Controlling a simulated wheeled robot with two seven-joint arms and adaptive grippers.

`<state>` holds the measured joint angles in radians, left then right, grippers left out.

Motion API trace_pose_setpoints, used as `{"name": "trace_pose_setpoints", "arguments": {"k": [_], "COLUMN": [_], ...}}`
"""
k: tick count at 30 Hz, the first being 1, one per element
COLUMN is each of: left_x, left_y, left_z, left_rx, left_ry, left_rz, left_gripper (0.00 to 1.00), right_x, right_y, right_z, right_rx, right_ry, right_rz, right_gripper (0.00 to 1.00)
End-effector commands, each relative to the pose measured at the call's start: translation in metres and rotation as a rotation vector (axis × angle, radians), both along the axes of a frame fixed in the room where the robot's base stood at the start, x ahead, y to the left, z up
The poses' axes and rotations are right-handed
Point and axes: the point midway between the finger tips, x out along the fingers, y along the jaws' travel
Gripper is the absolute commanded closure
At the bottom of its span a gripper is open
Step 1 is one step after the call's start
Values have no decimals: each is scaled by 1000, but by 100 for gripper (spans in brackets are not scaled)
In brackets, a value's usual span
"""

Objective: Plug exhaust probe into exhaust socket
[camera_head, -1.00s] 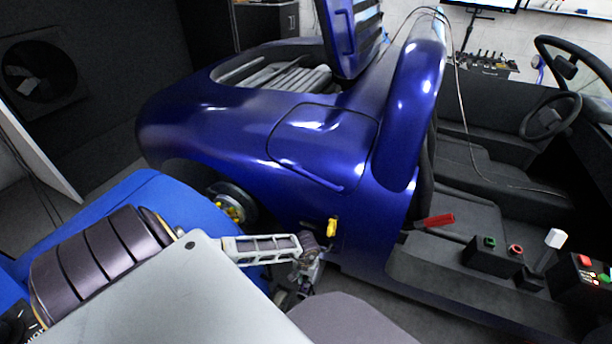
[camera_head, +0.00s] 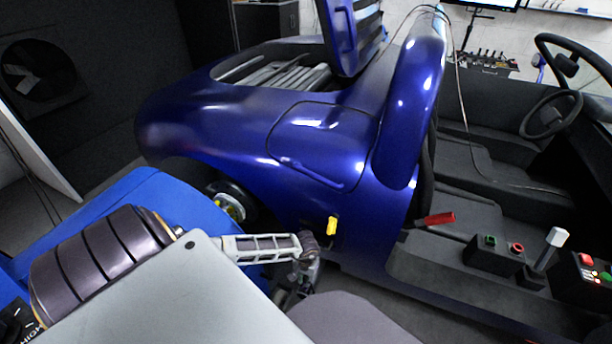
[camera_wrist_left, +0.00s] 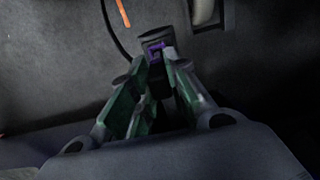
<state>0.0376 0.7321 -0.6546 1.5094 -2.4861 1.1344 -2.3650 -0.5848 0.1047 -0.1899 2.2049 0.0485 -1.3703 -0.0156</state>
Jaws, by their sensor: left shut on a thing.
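My left gripper (camera_head: 310,276) is low beside the blue car's flank, mostly in shadow and partly hidden by my own wrist. In the left wrist view its green-grey fingers (camera_wrist_left: 157,75) close together on a dark, round-ended piece with a purple mark, apparently the exhaust probe (camera_wrist_left: 156,38). A thin black cable (camera_wrist_left: 108,30) curves down toward it. A pale tube end (camera_wrist_left: 205,12) is above and to the right, apart from the held piece; I cannot tell whether it is the exhaust socket. My right gripper is not in view.
The blue car body (camera_head: 330,140) stands just beyond my arm. A yellow piece (camera_head: 332,226) sticks out of its side above the gripper. A wheel hub (camera_head: 232,203) is to the left, and a red handle (camera_head: 438,219) lies right. An orange strip (camera_wrist_left: 123,12) shows in the wrist view.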

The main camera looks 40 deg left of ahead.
Motion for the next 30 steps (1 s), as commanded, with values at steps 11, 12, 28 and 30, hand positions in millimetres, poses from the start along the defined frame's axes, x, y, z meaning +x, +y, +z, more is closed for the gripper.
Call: {"name": "trace_pose_setpoints", "arguments": {"k": [11, 12, 28, 30], "left_x": [0, 0, 0, 0], "left_y": [0, 0, 0, 0], "left_z": [-6, -6, -6, -8], "left_rx": [0, 0, 0, 1], "left_ry": [0, 0, 1, 1], "left_rz": [1, 1, 1, 1], "left_gripper": [100, 100, 100, 100], "right_x": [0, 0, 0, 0], "right_y": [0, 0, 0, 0], "right_z": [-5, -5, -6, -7], "right_rx": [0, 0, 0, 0], "right_ry": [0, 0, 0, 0], "right_rz": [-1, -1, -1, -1], "right_gripper": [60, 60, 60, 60]}}
